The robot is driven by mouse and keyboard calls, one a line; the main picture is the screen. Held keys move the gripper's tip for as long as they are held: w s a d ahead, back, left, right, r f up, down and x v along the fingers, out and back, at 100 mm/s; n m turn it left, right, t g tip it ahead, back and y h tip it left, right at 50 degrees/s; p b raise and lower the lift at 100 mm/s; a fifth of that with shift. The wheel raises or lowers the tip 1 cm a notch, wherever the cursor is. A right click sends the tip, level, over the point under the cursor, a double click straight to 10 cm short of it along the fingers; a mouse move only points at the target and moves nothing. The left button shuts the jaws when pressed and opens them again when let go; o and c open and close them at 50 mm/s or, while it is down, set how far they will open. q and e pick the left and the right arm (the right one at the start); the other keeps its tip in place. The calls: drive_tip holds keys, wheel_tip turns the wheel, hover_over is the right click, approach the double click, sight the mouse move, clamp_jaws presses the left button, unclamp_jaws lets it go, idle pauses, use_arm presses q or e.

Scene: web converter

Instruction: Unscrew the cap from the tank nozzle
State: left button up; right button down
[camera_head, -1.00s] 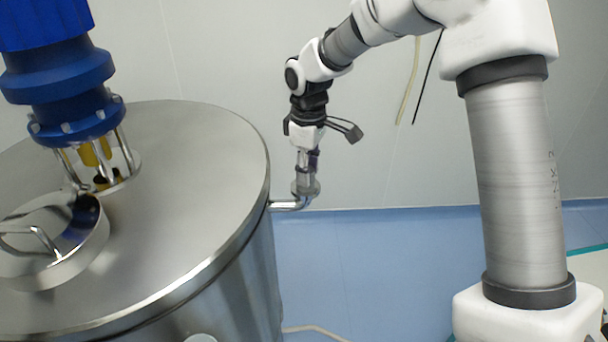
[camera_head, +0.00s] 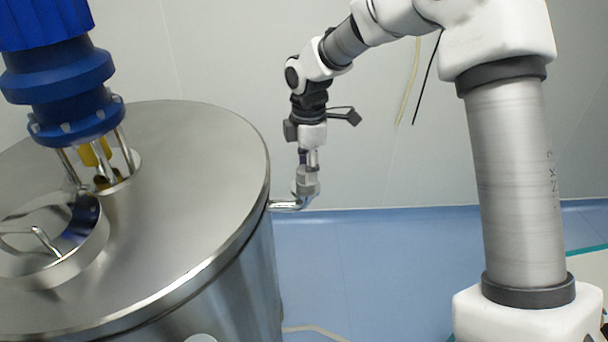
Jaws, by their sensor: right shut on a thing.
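The steel tank (camera_head: 190,230) fills the left side of the head view. Its nozzle (camera_head: 288,205) is a bent pipe that leaves the tank's right side and turns upward. The metal cap (camera_head: 307,184) sits at the upturned end of the nozzle. My right gripper (camera_head: 308,167) points straight down from above and is shut on the cap. Its fingers hide part of the cap, so I cannot tell whether the thread is still engaged. My left gripper is not in view.
A blue motor (camera_head: 62,75) stands on the tank lid at the left, beside a round hatch with a handle (camera_head: 45,240). A pale wall is behind, with two thin cables (camera_head: 427,75) hanging on it. The blue floor (camera_head: 380,270) right of the tank is largely clear.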

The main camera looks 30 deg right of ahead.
drive_tip(key=shift+f, duration=0.1)
drive_tip(key=n, duration=0.4)
drive_tip(key=c, duration=0.7)
unclamp_jaws()
drive_tip(key=shift+w, duration=0.1)
drive_tip(key=shift+c, duration=0.2)
drive_tip(key=m, duration=0.3)
drive_tip(key=shift+m, duration=0.4)
drive_tip(key=m, duration=0.4)
